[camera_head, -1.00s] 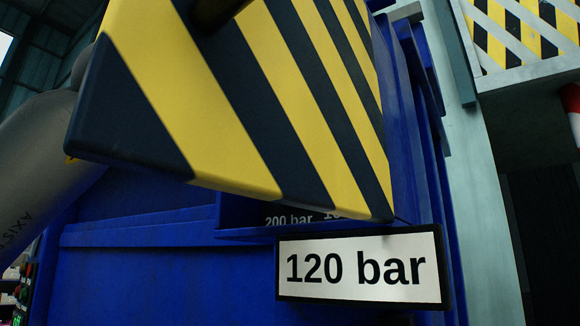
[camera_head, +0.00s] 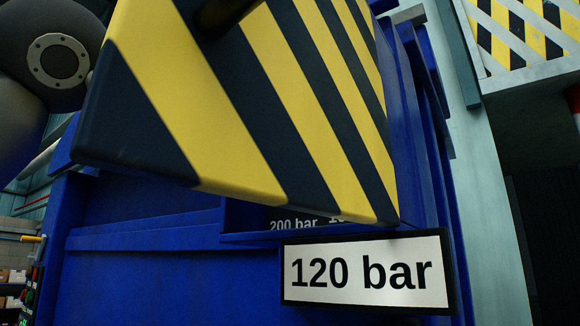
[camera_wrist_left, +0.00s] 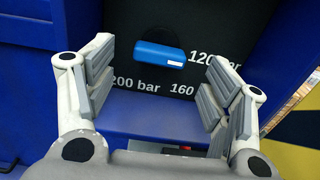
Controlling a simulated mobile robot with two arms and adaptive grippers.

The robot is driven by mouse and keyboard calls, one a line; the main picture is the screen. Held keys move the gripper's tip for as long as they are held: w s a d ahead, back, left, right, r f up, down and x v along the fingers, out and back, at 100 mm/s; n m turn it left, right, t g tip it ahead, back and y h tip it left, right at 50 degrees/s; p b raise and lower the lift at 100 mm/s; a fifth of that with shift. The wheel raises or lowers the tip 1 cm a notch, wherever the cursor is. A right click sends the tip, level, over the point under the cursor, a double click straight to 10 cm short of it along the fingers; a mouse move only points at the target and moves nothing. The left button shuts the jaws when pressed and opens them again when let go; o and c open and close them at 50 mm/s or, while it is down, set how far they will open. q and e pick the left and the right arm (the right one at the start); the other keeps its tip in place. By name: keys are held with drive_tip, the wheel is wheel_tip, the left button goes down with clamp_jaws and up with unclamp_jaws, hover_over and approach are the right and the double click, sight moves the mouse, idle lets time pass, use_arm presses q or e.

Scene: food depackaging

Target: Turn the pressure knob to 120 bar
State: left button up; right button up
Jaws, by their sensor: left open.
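The pressure knob (camera_wrist_left: 160,56) is a blue bar-shaped handle on a black panel (camera_wrist_left: 205,22) in the left wrist view. It lies nearly level, with a small white mark near its right end. The panel reads 200 bar (camera_wrist_left: 138,85), 160 (camera_wrist_left: 182,90) and 120 bar (camera_wrist_left: 214,60). My left gripper (camera_wrist_left: 157,68) is open and empty, its fingers apart on either side of the knob's lower area in the picture; contact does not show. A sign reading 120 bar (camera_head: 366,272) shows in the head view, where the knob is hidden. My right gripper is not in view.
A yellow and black striped plate (camera_head: 250,110) juts out above the sign and covers most of the panel in the head view. A blue ledge (camera_wrist_left: 150,112) runs below the panel. The blue machine body (camera_head: 170,265) surrounds it.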

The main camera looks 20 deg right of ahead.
use_arm(q)
drive_tip(key=v, duration=0.6)
drive_tip(key=shift+s+a, duration=0.2)
drive_tip(key=shift+a, duration=0.1)
